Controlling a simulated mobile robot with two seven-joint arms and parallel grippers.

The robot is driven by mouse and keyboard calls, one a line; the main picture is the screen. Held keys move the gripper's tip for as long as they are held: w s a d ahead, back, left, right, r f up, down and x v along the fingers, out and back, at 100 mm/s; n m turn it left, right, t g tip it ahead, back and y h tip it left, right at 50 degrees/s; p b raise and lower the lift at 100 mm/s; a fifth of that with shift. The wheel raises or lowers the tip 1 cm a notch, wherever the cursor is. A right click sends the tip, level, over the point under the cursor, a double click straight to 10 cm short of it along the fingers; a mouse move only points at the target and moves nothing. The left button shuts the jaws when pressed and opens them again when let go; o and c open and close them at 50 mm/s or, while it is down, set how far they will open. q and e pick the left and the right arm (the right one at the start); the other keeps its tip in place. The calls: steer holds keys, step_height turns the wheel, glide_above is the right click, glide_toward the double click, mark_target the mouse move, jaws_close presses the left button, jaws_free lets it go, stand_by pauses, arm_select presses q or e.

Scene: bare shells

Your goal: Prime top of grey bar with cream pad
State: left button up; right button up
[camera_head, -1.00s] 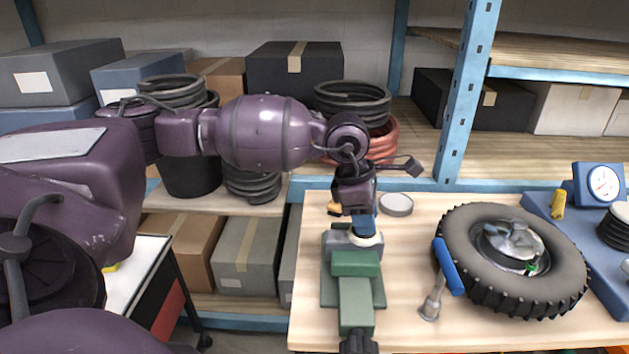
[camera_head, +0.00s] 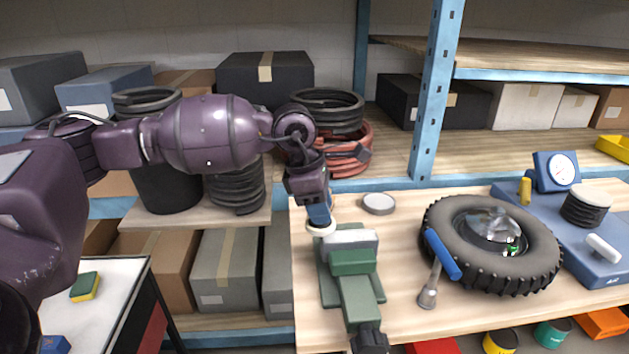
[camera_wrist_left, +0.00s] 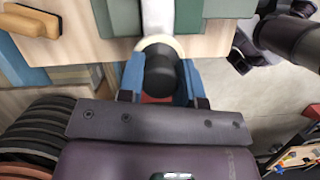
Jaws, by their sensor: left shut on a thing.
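My left gripper (camera_head: 319,212) has blue fingers and is shut on the dark knob of the cream pad (camera_head: 321,229). The wrist view shows the gripper (camera_wrist_left: 160,78) around the knob, with the pad's cream rim (camera_wrist_left: 160,43) beyond it. The grey bar (camera_head: 352,238) lies across the top of the green vise (camera_head: 350,264) on the bench, and its top looks pale, almost white. The pad is at the bar's left end; whether it touches cannot be told. The bar (camera_wrist_left: 158,15) also shows in the wrist view. My right gripper is not in view.
On the bench (camera_head: 400,225) are a round grey lid (camera_head: 378,203), a tyre (camera_head: 540,240), a blue-handled tool (camera_head: 441,254) and a blue base with a gauge (camera_head: 556,171). A blue shelf post (camera_head: 436,100) stands behind. A white-topped cart (camera_head: 110,285) is at left.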

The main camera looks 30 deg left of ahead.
arm_select(q)
steer(key=shift+d+r+p, duration=0.3)
steer(key=shift+r, duration=0.55)
steer(key=shift+p+v, duration=0.35)
steer(key=shift+v, duration=0.4)
step_height(320, 180, up, 2)
steer(key=shift+w+d+r+p, duration=0.1)
steer(key=shift+w+p, duration=0.05)
steer(key=shift+p, duration=0.3)
steer(key=shift+r, duration=0.2)
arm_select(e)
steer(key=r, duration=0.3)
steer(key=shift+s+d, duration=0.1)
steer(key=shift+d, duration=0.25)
